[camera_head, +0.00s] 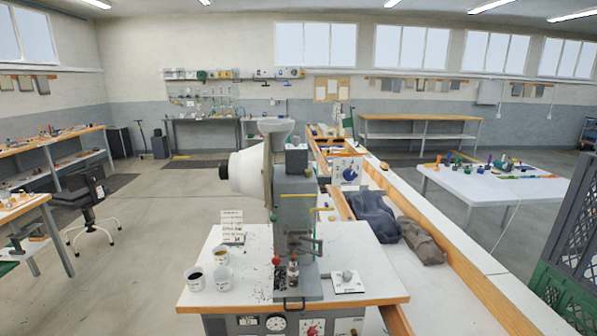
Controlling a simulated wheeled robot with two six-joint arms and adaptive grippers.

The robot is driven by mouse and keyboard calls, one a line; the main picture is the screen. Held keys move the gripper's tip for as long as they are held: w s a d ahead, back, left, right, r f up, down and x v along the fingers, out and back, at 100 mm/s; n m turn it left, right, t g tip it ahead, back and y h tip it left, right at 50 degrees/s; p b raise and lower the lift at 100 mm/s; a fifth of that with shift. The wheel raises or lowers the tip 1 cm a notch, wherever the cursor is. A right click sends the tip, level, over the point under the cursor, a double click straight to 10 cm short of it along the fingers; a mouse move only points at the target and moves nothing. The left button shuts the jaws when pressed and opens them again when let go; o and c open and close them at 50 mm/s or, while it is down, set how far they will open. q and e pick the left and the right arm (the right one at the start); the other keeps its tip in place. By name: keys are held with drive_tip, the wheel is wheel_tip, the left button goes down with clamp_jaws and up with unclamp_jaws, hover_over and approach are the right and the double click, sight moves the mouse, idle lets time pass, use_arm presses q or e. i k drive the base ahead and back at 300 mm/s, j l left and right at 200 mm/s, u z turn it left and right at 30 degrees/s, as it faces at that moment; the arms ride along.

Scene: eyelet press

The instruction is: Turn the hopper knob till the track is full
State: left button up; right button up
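A grey eyelet press (294,215) stands on a small white-topped table. A white hopper drum (247,172) is mounted on its left side, with a black knob (223,172) sticking out to the left. Thin yellow bars (297,194) run across the press column. I cannot make out the track clearly or tell how full it is. A red ball-ended lever (276,262) is at the lower left of the press. Neither of my grippers is in view, and nothing touches the knob.
Several white cups (195,278) stand on the table's left, beside dark scattered bits (259,288). A white plate with a grey knob (347,281) lies at right. Dark cloth bundles (375,215) lie on the wood-edged bench to the right.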

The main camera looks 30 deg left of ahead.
sight(223, 169)
drive_tip(key=i+j+u, duration=0.1)
drive_tip(key=j, duration=0.3)
drive_tip(key=i+j+u, duration=0.1)
drive_tip(key=j, duration=0.3)
drive_tip(key=i+j+u, duration=0.15)
drive_tip(key=j, duration=0.25)
drive_tip(key=i+j+u, duration=0.1)
drive_tip(key=j, duration=0.25)
drive_tip(key=i+j+u, duration=0.1)
drive_tip(key=j, duration=0.3)
drive_tip(key=i+j+z, duration=0.1)
drive_tip(key=j+z, duration=0.45)
drive_tip(key=z, duration=0.15)
drive_tip(key=i+j+z, duration=0.1)
drive_tip(key=j+z, duration=0.3)
drive_tip(key=j, duration=0.45)
drive_tip(key=k+j+z, duration=0.1)
drive_tip(key=j, duration=0.35)
drive_tip(key=k+j+z, duration=0.1)
drive_tip(key=j, duration=0.8)
drive_tip(key=k+j+z, duration=0.1)
drive_tip(key=j, duration=0.35)
drive_tip(key=k+j, duration=0.15)
drive_tip(key=j, duration=0.3)
drive_tip(key=z, duration=0.05)
